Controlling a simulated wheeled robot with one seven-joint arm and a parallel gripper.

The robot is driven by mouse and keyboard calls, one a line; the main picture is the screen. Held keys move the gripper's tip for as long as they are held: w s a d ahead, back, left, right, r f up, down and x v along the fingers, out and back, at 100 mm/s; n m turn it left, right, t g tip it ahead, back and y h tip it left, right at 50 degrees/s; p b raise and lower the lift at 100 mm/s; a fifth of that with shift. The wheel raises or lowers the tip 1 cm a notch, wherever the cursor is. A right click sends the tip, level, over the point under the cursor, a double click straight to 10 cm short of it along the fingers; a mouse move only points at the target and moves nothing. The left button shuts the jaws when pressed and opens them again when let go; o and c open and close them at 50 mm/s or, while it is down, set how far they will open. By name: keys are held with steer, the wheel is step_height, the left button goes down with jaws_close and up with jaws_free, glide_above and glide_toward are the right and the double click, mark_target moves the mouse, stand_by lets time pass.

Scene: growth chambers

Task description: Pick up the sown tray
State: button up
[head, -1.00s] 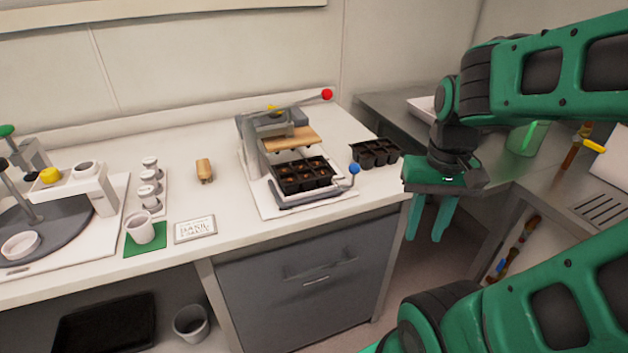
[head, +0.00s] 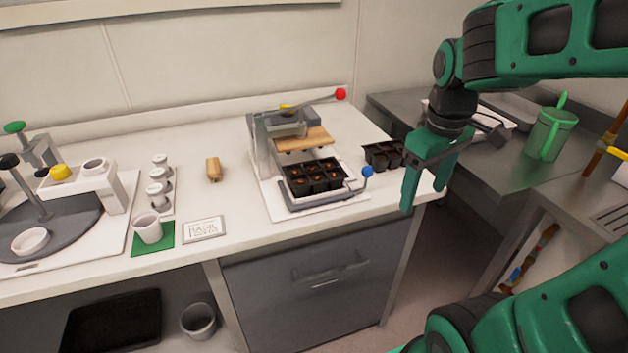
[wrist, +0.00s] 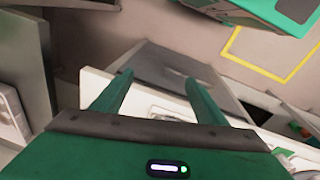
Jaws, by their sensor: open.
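The sown tray (head: 314,179) is a black tray with several cells of brown soil, and small pale dots show in them. It sits in the press device (head: 283,137), under its wooden plate, on a white base. My gripper (head: 424,188) hangs at the counter's right edge, to the right of the tray and apart from it. Its jaws are open and empty. In the wrist view my two green fingers (wrist: 158,95) are spread, and the tray is not seen between them.
A second black cell tray (head: 383,155) stands right of the press, close to my gripper. A blue-knobbed lever (head: 367,171) and a red-knobbed lever (head: 340,95) stick out from the press. A wooden piece (head: 213,170), a label card (head: 204,229) and a white cup (head: 147,228) lie left.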

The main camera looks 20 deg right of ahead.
steer(key=w+a+r+n, duration=0.2)
steer(key=w+a+n, duration=0.3)
steer(key=w+n, duration=0.3)
steer(key=n+t, duration=0.2)
steer(key=n, duration=0.5)
glide_toward(317, 180)
steer(key=shift+w+d+f+y, duration=0.4)
steer(key=shift+w+d+f, duration=0.1)
steer(key=shift+f, duration=0.25)
steer(key=shift+x, duration=3.1)
steer(key=shift+s+a, duration=0.15)
steer(key=shift+s, duration=0.05)
steer(key=c, duration=1.2)
steer(key=shift+c, duration=1.1)
